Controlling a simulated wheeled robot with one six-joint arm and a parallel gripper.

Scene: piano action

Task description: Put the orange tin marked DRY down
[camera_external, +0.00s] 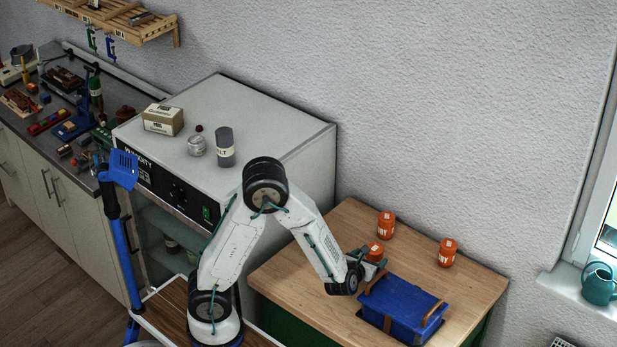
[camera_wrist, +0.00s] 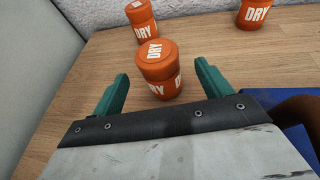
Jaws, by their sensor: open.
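An orange tin marked DRY (camera_wrist: 157,72) stands upright on the wooden tabletop, between and slightly ahead of the fingers of my gripper (camera_wrist: 158,88). My gripper is open, with teal fingers apart on either side of the tin. In the external view the same tin (camera_external: 375,251) shows at the end of my arm, partly hidden by the gripper (camera_external: 372,264). A second orange DRY tin (camera_external: 386,225) stands behind it toward the wall. A third orange DRY tin (camera_external: 447,252) stands to the right.
A blue box with brown handles (camera_external: 405,307) sits at the table's front, close to my gripper's right. The wooden table (camera_external: 310,283) has free room to the left. A white humidity cabinet (camera_external: 290,135) stands left of the table; the wall is behind.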

